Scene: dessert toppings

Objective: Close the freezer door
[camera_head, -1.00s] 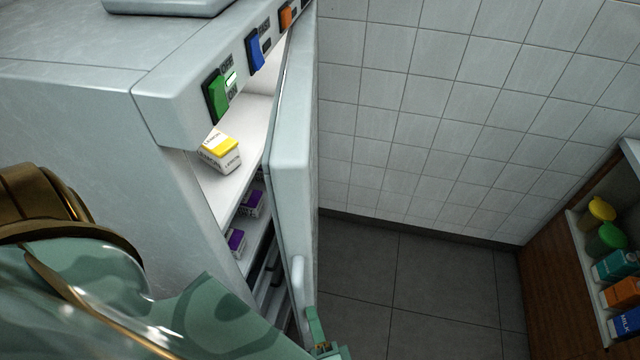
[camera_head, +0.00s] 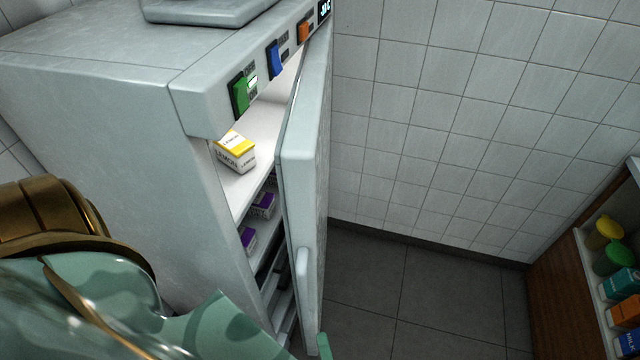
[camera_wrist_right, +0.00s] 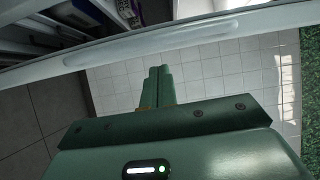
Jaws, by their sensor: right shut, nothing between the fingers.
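The white freezer (camera_head: 110,120) stands at the left in the head view. Its door (camera_head: 307,150) is ajar, and the lit interior shows through the gap. The door handle (camera_head: 303,270) is on the door's outer face; in the wrist view the pale handle (camera_wrist_right: 150,45) crosses above the fingers. My right gripper (camera_head: 324,346) shows only as a green tip at the bottom edge of the head view, beside the lower door. In the wrist view the right gripper (camera_wrist_right: 158,72) is shut and empty, its fingertips pointing toward the door, apparently just short of the handle. My left gripper is not in view.
A lemon box (camera_head: 236,152) sits on the top shelf inside, with purple boxes (camera_head: 264,205) below. A tiled wall (camera_head: 430,110) is behind the door. The dark floor (camera_head: 410,290) is clear. A wooden shelf unit (camera_head: 565,290) with cartons stands at the right.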

